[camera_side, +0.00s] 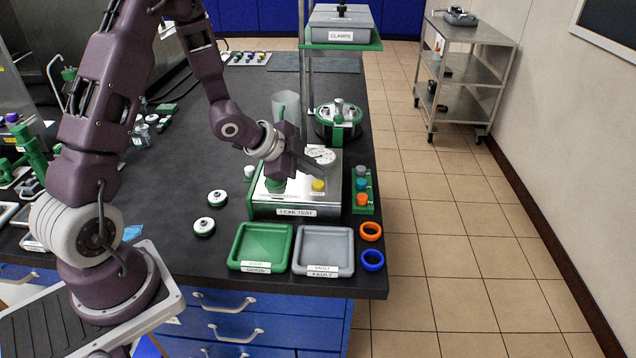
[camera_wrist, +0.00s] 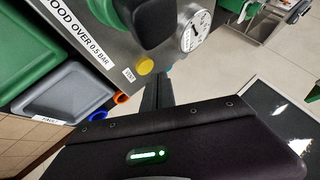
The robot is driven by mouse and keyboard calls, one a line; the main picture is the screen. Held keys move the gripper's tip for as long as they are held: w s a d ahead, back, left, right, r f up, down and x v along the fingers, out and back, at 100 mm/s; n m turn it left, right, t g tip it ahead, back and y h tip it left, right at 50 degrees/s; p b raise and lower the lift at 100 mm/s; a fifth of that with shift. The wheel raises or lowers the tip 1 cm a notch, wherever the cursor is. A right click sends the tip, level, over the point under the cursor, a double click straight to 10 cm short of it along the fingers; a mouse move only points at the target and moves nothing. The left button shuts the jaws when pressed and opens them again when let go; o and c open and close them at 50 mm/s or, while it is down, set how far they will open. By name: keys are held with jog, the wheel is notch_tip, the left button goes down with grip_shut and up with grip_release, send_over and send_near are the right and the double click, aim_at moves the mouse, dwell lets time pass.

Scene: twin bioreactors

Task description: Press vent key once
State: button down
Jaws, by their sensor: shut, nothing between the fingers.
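The leak test box (camera_side: 297,211) stands near the bench's right edge, with a metal top. Its yellow key (camera_side: 318,185) sits on that top beside a small label; the key also shows in the wrist view (camera_wrist: 145,66), where the label looks like "VENT". My gripper (camera_side: 318,173) is shut and empty, above the box and close to the yellow key. In the wrist view its fingertips (camera_wrist: 160,76) appear just beside the key; I cannot tell whether they touch it. A round gauge (camera_wrist: 193,31) lies behind the key. A green knob (camera_side: 275,184) is left of it.
A green tray (camera_side: 234,262) and a grey "FAULT" tray (camera_side: 351,258) lie in front of the box. Orange (camera_side: 371,231) and blue rings (camera_side: 372,261) lie at the bench edge. A rack with coloured caps (camera_side: 362,199) stands right of the box. A lidded vessel (camera_side: 338,132) stands behind.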

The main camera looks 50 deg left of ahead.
jog(key=shift+r, duration=2.55)
notch_tip(320, 180, up, 5)
jog(key=n+y, duration=0.2)
send_over(314, 185)
jog(key=s, duration=0.2)
jog(key=s+d+r+n+g+y, duration=0.15)
jog(key=s+r+n, duration=0.25)
jog(key=s+r, duration=0.4)
jog(key=s+d+n+g+h, duration=0.1)
jog(key=s+d, duration=0.3)
jog(key=s, duration=0.5)
jog(key=s+d+n+g+h, duration=0.1)
jog(key=s+d+n, duration=0.2)
jog(key=s, duration=0.6)
jog(key=shift+d+r+n, duration=0.2)
jog(key=shift+d+n, duration=0.2)
